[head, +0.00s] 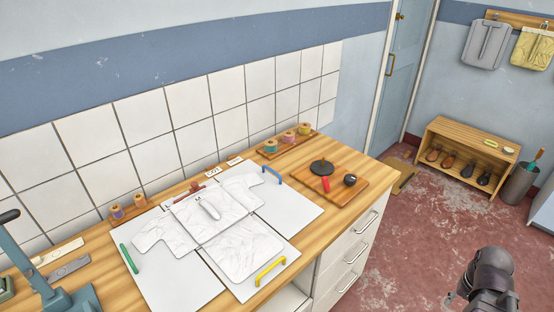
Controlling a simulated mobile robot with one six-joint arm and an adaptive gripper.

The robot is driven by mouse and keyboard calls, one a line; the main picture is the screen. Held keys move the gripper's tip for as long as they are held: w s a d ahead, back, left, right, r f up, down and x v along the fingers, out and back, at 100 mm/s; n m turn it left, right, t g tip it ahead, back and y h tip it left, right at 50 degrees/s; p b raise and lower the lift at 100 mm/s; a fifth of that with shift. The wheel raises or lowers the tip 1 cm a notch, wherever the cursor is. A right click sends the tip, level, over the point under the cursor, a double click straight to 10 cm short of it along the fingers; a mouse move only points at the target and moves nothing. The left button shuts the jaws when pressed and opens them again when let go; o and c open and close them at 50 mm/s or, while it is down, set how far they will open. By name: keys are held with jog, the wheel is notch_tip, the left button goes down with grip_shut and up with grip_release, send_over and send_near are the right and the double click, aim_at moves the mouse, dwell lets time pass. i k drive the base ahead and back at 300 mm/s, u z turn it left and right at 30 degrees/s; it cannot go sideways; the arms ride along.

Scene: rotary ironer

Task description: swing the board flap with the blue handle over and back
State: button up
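A white folding board (165,280) lies flat on the wooden worktop. Its flap with the blue handle (278,174) is on the right side; the bare white panel (292,210) of this flap lies flat. A green handle (129,258) is on the left flap and a yellow handle (270,270) is on the front flap. A crumpled white shirt (196,216) is spread over the board, and one sleeve reaches onto the blue-handled flap. My dark arm shows at the lower right, away from the board. My gripper's fingers cannot be made out.
Right of the board, a wooden tray (348,194) holds a black round item with a red handle. Thread spools (289,137) stand behind it along the tiled wall. A teal device (70,299) stands at the front left. Open red floor (410,240) lies right of the drawers.

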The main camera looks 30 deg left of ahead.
aim_at(286, 210)
jog(key=u, duration=0.05)
jog(key=i, duration=0.95)
jog(key=u, duration=0.85)
